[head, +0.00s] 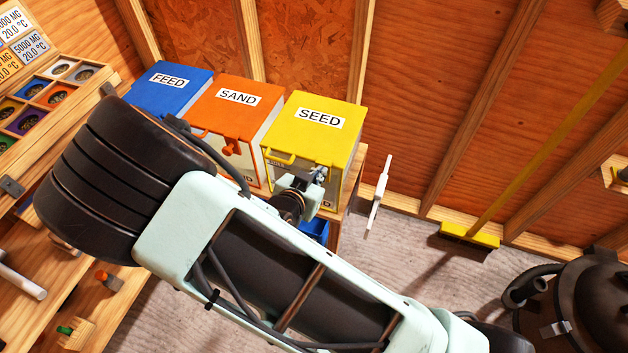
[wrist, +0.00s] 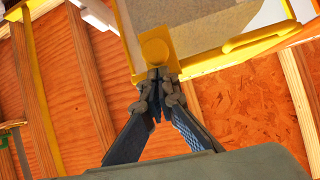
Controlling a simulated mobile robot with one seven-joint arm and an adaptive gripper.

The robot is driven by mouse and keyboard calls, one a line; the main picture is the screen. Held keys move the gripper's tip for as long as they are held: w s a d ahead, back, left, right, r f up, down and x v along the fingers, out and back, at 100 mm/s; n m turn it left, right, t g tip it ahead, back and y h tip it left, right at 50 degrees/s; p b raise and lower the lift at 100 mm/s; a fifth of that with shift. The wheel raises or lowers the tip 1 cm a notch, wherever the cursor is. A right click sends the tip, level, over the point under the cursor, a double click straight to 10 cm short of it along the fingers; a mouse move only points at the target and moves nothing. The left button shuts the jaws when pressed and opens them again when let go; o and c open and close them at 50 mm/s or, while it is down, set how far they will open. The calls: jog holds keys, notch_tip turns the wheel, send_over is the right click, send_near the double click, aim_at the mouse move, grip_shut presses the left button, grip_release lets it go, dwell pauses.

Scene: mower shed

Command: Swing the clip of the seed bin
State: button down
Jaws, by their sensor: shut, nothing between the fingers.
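The seed bin (head: 339,140) has a yellow lid marked SEED and stands at the right end of a row of bins. Its lid looks closed. In the wrist view, the yellow clip (wrist: 156,48) with a round knob hangs at the edge of the bin (wrist: 186,22). My gripper (wrist: 157,82) is shut and empty. Its fingertips are right at the clip's end and overlap it in the picture; I cannot tell whether they touch. In the head view, my gripper (head: 318,174) is at the bin's front, and the clip is hard to make out there.
The orange sand bin (head: 237,97) and blue feed bin (head: 168,90) stand to the left. A yellow bar handle (head: 279,158) sticks out from the seed bin's front. A blue container (head: 315,231) is below my gripper.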

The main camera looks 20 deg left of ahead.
jog(key=shift+w+f, duration=0.2)
jog(key=shift+w, duration=0.15)
jog(key=shift+s+f+t+b, duration=0.15)
jog(key=shift+s+t+b, duration=0.15)
jog(key=shift+b, duration=0.25)
jog(key=shift+f, duration=0.1)
jog(key=s+f+t+b, duration=0.1)
jog(key=t+b, duration=0.1)
jog(key=b, duration=0.2)
jog(key=s+f+t+b, duration=0.1)
jog(key=t+b, duration=0.1)
jog(key=b, duration=0.2)
jog(key=s+f+t+b, duration=0.1)
jog(key=t+b, duration=0.1)
jog(key=b, duration=0.1)
jog(key=shift+s+a+f+t+h+b, duration=0.15)
jog(key=shift+s+f+t+h+b, duration=0.15)
jog(key=shift+b, duration=0.1)
jog(key=shift+s, duration=0.15)
